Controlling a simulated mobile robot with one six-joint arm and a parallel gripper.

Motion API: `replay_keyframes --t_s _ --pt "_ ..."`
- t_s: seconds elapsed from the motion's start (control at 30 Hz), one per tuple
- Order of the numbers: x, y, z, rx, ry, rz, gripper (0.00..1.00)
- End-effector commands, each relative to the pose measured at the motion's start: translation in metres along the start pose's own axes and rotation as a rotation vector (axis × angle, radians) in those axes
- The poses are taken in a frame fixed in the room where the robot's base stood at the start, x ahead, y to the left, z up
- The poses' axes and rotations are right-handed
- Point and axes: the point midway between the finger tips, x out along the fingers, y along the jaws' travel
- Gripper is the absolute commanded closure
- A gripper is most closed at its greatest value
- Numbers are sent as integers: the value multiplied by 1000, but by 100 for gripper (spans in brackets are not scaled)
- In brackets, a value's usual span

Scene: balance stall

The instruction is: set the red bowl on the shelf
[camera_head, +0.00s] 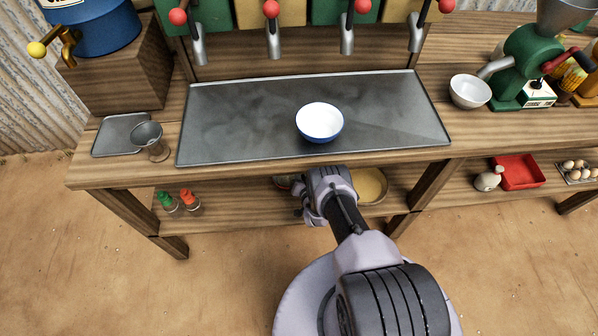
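My gripper (306,200) is at the front of the lower shelf (245,208), below the worktop's front edge. Just behind and left of it, a small bit of a pale and reddish thing (283,183) shows under the worktop; it may be the red bowl, but most of it is hidden. I cannot tell if the gripper touches it, or if the fingers are open or shut. No other red bowl shows. A blue bowl with a white inside (320,122) stands upright on the grey metal tray (230,125) above.
A tan round bowl (371,186) stands on the shelf right of my gripper. Green and orange-capped shakers (188,200) stand at the shelf's left. A white bowl (469,92) is under the green grinder's spout (495,67). A red tray (519,172) lies on the right-hand shelf.

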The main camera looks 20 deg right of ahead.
Motion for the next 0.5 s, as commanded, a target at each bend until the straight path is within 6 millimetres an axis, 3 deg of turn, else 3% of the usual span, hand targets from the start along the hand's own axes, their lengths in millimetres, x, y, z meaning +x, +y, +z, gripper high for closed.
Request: replay_keyframes --t_s 0.33,0.5 --pt "-1 0 -1 0 0 0 69" --pt "-33 -3 -6 2 -4 3 69"
